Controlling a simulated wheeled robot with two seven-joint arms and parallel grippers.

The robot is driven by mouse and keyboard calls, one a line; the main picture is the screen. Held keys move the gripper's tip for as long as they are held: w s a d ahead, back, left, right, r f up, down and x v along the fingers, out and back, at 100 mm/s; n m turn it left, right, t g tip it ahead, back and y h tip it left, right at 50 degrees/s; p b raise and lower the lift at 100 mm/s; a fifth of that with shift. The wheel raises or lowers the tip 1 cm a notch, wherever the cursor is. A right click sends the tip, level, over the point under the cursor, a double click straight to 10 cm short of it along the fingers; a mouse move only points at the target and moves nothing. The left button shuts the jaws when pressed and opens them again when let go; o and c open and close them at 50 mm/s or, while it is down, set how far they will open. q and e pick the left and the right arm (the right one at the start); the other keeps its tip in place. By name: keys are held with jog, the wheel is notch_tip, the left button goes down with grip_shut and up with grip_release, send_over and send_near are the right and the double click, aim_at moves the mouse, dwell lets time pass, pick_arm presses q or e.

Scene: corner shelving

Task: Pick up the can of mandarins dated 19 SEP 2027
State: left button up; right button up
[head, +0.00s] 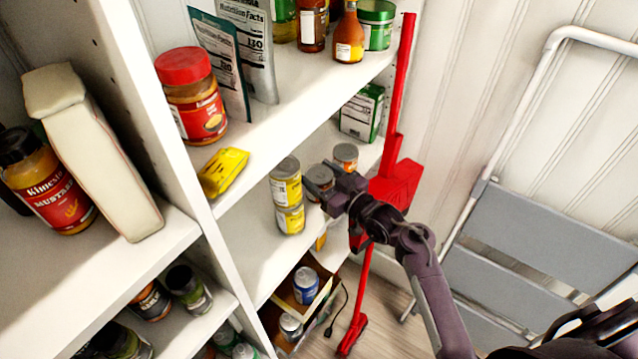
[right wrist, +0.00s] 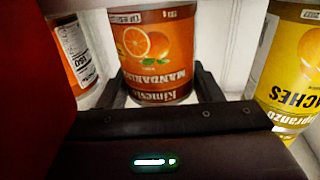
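In the right wrist view an orange can of mandarins (right wrist: 155,50), its label upside down in the picture, stands between the two fingers of my right gripper (right wrist: 160,88). The fingers lie close along both sides of it; whether they press on it I cannot tell. Small print runs along its edge, but I cannot read a full date. In the head view my right gripper (head: 330,190) is at the middle shelf, partly covering a can (head: 319,176). Another can (head: 345,155) stands just behind. My left gripper is not in view.
Two stacked yellow cans (head: 288,190) stand left of the gripper; a yellow peaches can (right wrist: 292,65) is close on the right in the wrist view. A red upright tool (head: 398,182) stands by the shelf's right end. A green-white box (head: 362,112) is behind.

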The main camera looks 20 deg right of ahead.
jog(key=shift+r, duration=0.1)
jog(key=c, duration=0.4)
